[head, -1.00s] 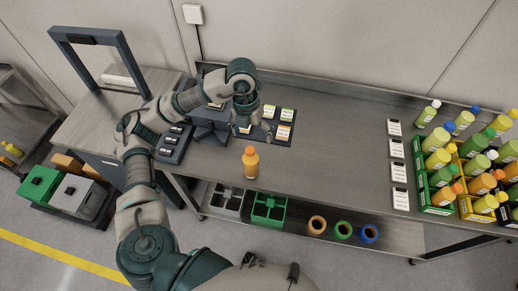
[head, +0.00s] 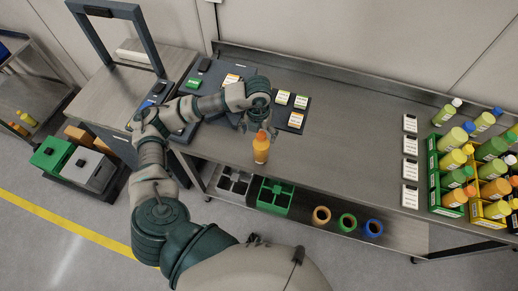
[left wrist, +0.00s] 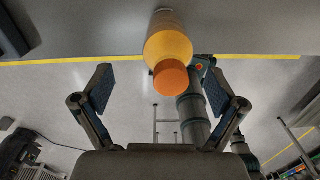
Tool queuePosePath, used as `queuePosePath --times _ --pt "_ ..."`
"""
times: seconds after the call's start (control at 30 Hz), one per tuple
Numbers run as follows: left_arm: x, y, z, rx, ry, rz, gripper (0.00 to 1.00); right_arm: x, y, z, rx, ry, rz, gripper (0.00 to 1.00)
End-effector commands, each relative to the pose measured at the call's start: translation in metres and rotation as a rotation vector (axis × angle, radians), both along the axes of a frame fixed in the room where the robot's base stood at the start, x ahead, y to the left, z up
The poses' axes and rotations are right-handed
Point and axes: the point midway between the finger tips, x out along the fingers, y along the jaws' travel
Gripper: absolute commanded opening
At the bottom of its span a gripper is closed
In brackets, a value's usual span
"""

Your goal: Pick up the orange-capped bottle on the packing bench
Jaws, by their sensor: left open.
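The orange-capped bottle (head: 261,150) stands upright near the front edge of the packing bench (head: 340,140). Its body is orange-yellow. My left gripper (head: 258,124) is just behind it, with its fingers pointing down and partly hidden by my own wrist. In the left wrist view the bottle (left wrist: 168,52) shows beyond the fingertips, its orange cap toward the camera. The two fingers (left wrist: 160,92) are spread wide and nothing is between their pads. My right gripper is not in view.
Crates of bottles (head: 470,165) stand at the right end of the bench. White label cards (head: 410,160) lie left of them. A dark pad with labels (head: 291,112) lies behind my gripper. Bins (head: 275,195) and coloured rings (head: 347,221) sit on the lower shelf.

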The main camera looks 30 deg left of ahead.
Motion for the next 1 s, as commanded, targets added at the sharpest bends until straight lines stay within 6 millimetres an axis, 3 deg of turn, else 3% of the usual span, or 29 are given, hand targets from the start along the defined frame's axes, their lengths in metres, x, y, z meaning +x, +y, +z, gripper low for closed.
queuePosePath --times 0.2,0.5,0.87,1.0 --pt "0.001 -0.005 -0.031 0.002 0.002 0.000 0.95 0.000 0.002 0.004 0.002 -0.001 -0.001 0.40" --pt "0.001 -0.001 -0.038 -0.001 0.000 0.000 0.93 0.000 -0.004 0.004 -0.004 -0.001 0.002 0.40" --pt "0.001 -0.001 -0.038 0.000 0.002 0.000 0.03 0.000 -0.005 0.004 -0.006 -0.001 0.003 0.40" --pt "0.001 -0.002 -0.038 0.001 0.002 0.000 0.00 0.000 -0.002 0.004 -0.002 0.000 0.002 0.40"
